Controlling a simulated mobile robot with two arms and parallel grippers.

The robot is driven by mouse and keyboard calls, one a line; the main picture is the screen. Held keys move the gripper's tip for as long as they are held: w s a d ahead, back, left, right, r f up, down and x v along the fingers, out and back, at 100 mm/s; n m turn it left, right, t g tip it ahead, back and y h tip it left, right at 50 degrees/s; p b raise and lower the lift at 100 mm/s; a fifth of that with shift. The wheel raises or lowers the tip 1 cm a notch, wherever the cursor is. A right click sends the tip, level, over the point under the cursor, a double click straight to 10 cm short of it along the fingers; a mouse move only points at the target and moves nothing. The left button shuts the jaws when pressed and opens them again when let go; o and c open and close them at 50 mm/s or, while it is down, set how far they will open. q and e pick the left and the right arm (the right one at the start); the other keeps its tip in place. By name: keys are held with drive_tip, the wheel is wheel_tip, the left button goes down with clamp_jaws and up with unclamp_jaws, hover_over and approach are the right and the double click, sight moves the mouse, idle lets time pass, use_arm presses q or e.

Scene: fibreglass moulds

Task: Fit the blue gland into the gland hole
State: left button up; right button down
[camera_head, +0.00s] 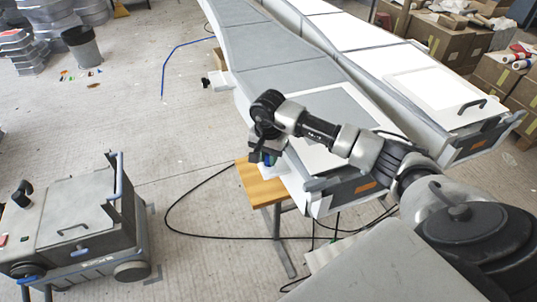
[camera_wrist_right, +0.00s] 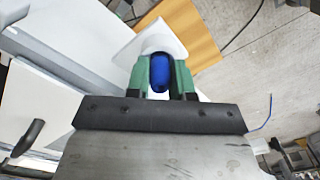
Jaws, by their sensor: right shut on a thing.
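My right gripper (camera_head: 266,161) is over the wooden stand beside the end of the grey mould. In the right wrist view its two green-padded fingers (camera_wrist_right: 160,76) are shut on the blue gland (camera_wrist_right: 160,72), a short rounded blue piece. A bit of blue also shows at the fingertips in the head view. A white piece (camera_wrist_right: 128,50) with a raised rounded part lies just beyond the gland on the wooden top. I cannot tell whether the gland touches it. The gland hole is not visible. My left gripper is not in view.
The wooden stand (camera_head: 262,188) has thin metal legs, with a black cable (camera_head: 180,230) looping over the floor nearby. Long moulds (camera_head: 290,72) extend away behind my arm. A grey wheeled machine (camera_head: 85,215) stands at left. The floor between is mostly clear.

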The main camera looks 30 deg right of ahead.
drive_tip(key=shift+f, duration=0.2)
drive_tip(key=c, duration=1)
unclamp_jaws()
drive_tip(key=shift+r, duration=0.1)
drive_tip(key=shift+r, duration=0.15)
wheel_tip(320, 180, up, 12)
drive_tip(key=b, duration=0.3)
